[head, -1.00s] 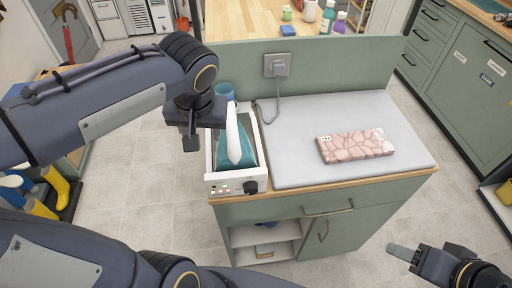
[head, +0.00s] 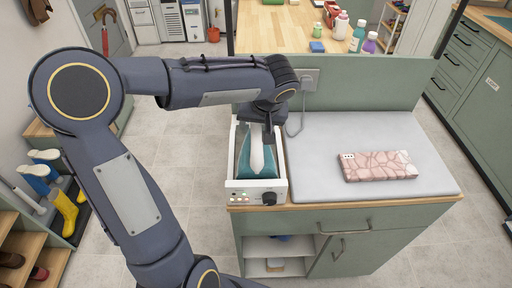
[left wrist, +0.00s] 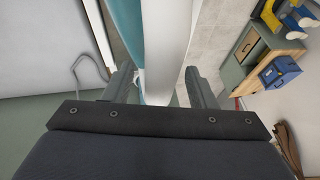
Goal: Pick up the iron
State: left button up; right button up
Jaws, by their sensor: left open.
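The iron (head: 257,158), with a white handle and teal body, sits in a white holder (head: 237,188) with a control panel at the left end of the ironing counter. My left gripper (head: 268,134) is over the iron's far part, pointing down. In the left wrist view, my left gripper (left wrist: 163,92) is open, with a finger on each side of the white handle (left wrist: 168,45). Whether the fingers touch the handle cannot be told. Part of the iron is hidden by my arm in the head view. My right gripper is out of view.
A cord runs to the socket (head: 310,78) on the green back panel (head: 365,85). Yellow boots (head: 65,208) stand on the left. The pad is otherwise clear.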

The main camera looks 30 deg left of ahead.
pick_arm(q)
jog(key=shift+f, duration=0.2)
grip_shut()
dwell(1.2)
jog(key=shift+w+r, duration=0.1)
jog(key=shift+r, duration=0.05)
